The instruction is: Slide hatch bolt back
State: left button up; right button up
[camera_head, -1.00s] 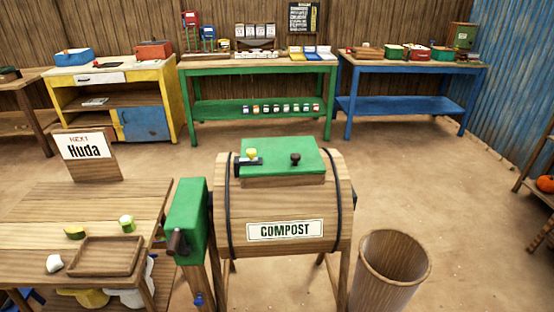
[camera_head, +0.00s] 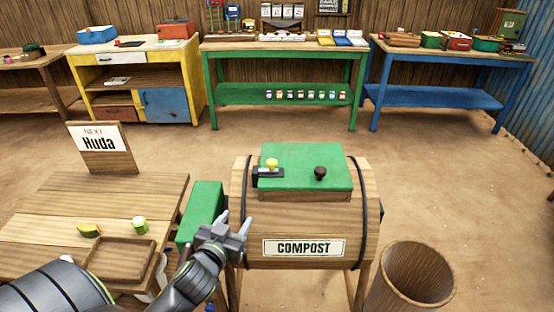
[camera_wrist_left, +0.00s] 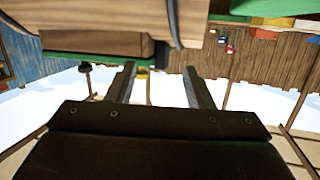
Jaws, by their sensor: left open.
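The wooden compost drum (camera_head: 250,215) stands in the middle, with a closed green hatch (camera_head: 318,160) on top. The hatch bolt (camera_head: 272,165) has a yellow knob and sits in a dark bracket at the hatch's left edge. A dark round knob (camera_head: 320,173) stands right of it on the hatch. My left gripper (camera_head: 241,222) is open and empty, in front of the drum's left end, below and left of the bolt. In the left wrist view the two fingers (camera_wrist_left: 160,85) are apart, with the yellow knob (camera_wrist_left: 143,71) small and far off between them. My right gripper is not in view.
A green box (camera_head: 203,208) is mounted at the drum's left. A wooden table (camera_head: 60,200) with a tray (camera_head: 120,260) and vegetable pieces stands left. A wooden bin (camera_head: 410,280) stands at the lower right. Space above the hatch is clear.

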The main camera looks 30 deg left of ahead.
aim_at(270, 165)
pick_arm(q)
notch_tip(270, 165, up, 6)
jog(key=w+d+t+h, duration=0.1)
jog(key=w+d+t, duration=0.1)
jog(key=t, duration=0.1)
jog(key=shift+m, duration=0.3)
jog(key=w+a+p, duration=0.1)
jog(key=w, duration=0.4)
jog(key=w+a+p, duration=0.1)
jog(key=w, duration=0.4)
jog(key=w+a+p, duration=0.1)
jog(key=w+p, duration=0.1)
jog(key=w, duration=0.3)
jog(key=shift+w, duration=0.9)
